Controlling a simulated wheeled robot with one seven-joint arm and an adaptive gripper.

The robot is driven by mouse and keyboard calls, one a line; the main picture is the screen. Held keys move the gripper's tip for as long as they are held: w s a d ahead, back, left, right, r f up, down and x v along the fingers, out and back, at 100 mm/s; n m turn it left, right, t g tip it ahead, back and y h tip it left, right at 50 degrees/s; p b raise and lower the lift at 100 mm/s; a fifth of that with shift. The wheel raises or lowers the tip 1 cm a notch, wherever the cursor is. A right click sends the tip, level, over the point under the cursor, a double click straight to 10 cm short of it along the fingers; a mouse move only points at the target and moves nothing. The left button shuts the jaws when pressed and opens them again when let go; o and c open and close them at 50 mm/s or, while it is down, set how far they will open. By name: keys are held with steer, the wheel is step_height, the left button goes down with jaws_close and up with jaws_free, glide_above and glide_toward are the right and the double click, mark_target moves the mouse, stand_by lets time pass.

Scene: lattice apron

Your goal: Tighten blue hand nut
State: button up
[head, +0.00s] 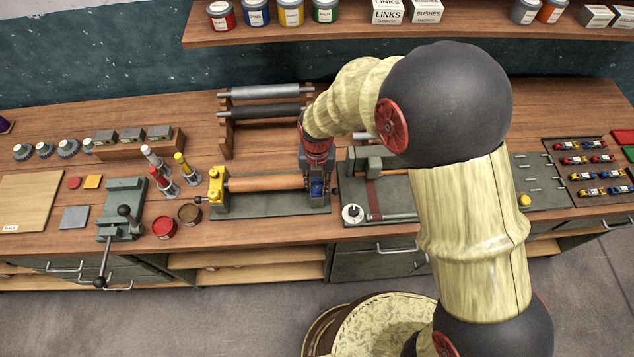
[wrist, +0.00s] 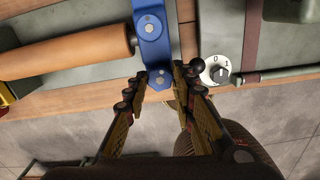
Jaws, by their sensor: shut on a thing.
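The blue hand nut (wrist: 152,35) is a long blue piece with round silver bolt heads, at the right end of an orange-brown roller (wrist: 65,55) in the wrist view. My gripper (wrist: 161,80) has its fingers on both sides of the blue piece's lower end and is shut on it. In the head view my gripper (head: 317,178) points down at the roller's right end. A little blue (head: 317,188) shows between its fingers there; the rest is hidden. The roller (head: 262,184) lies level, with a yellow support (head: 216,184) at its left end.
A dark ball knob stands close to the right finger. A white dial (wrist: 217,70) marked 0 and 1 sits on the neighbouring machine (head: 380,205). Red and brown tins (head: 164,227) and a lever press (head: 122,210) stand left. A rack of grey rollers (head: 265,108) stands behind.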

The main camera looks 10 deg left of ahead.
mark_target(317, 186)
steer(key=shift+m, duration=0.8)
jaws_close()
steer(key=o, duration=1.1)
jaws_free()
steer(key=shift+r, duration=0.15)
step_height(317, 186, up, 12)
steer(key=shift+f, duration=0.15)
